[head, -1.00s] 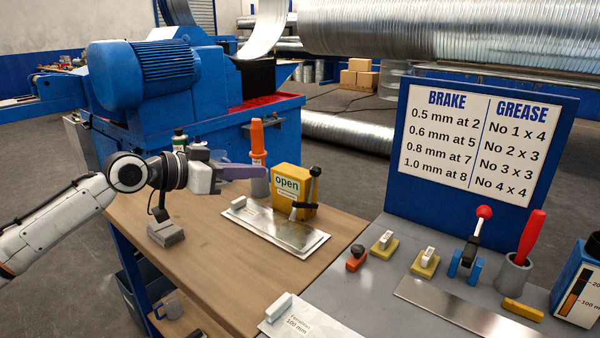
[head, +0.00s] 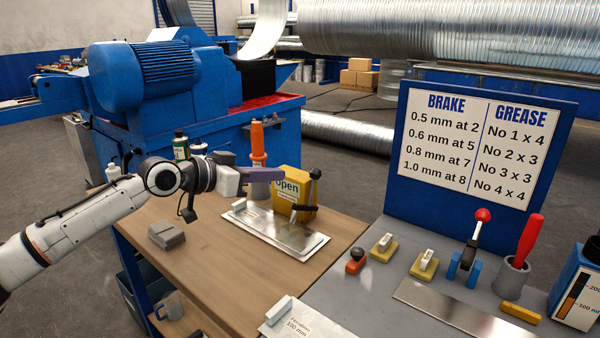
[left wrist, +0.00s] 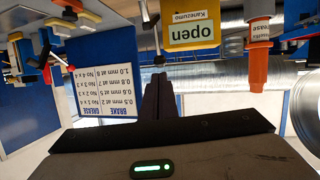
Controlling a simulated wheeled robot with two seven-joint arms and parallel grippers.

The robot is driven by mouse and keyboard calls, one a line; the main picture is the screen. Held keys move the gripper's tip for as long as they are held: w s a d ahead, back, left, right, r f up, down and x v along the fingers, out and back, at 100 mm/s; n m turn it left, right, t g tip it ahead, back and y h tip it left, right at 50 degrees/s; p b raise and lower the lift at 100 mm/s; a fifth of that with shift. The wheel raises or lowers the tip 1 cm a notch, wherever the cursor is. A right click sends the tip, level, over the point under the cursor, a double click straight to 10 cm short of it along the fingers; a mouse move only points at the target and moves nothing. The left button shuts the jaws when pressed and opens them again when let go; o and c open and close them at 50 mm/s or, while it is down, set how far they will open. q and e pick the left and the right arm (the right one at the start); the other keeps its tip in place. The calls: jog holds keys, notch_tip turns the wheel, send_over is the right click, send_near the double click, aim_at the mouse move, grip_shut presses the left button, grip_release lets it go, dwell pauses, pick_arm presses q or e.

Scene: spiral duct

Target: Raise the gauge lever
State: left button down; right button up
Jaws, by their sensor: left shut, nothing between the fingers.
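The yellow gauge box (head: 288,206) with an "open" label stands on the wooden bench. Its lever (head: 313,190), a metal bar with a black knob, is at the box's right side. My left gripper (head: 282,173) is shut and empty, its fingertips overlapping the upper left of the box. In the left wrist view, which is upside down, the shut fingers (left wrist: 158,82) point at the black knob (left wrist: 159,60), with the box (left wrist: 193,27) beside it. I cannot tell whether they touch. My right gripper is out of view.
A metal plate (head: 262,228) lies before the box. An orange-topped grease tube (head: 257,140) stands behind my left fingers. A red-knobbed lever (head: 477,235) on blue supports and a red-handled tool (head: 529,238) are on the grey table. The front of the wooden bench (head: 215,265) is mostly clear.

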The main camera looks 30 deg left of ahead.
aim_at(311, 173)
pick_arm(q)
jog(key=p+x, duration=0.1)
jog(key=x, duration=0.7)
jog(key=shift+r+p, duration=0.15)
jog(key=shift+p, duration=0.25)
jog(key=shift+w+d+f, duration=0.15)
jog(key=shift+w+f, duration=0.1)
jog(key=shift+w, duration=0.2)
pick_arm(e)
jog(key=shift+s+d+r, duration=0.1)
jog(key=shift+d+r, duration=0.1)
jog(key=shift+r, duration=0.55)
pick_arm(q)
jog(key=shift+w, duration=0.1)
jog(key=w, duration=0.3)
jog(key=w+r+b, duration=0.1)
jog(key=w, duration=0.1)
jog(key=shift+w+d, duration=0.15)
jog(key=shift+d, duration=0.05)
jog(key=shift+b+x, duration=0.45)
jog(key=shift+x, duration=0.65)
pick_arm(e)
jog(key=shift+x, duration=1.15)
pick_arm(q)
jog(key=shift+w+a+r, duration=0.1)
jog(key=shift+w+a, duration=0.05)
jog(key=shift+a, duration=0.05)
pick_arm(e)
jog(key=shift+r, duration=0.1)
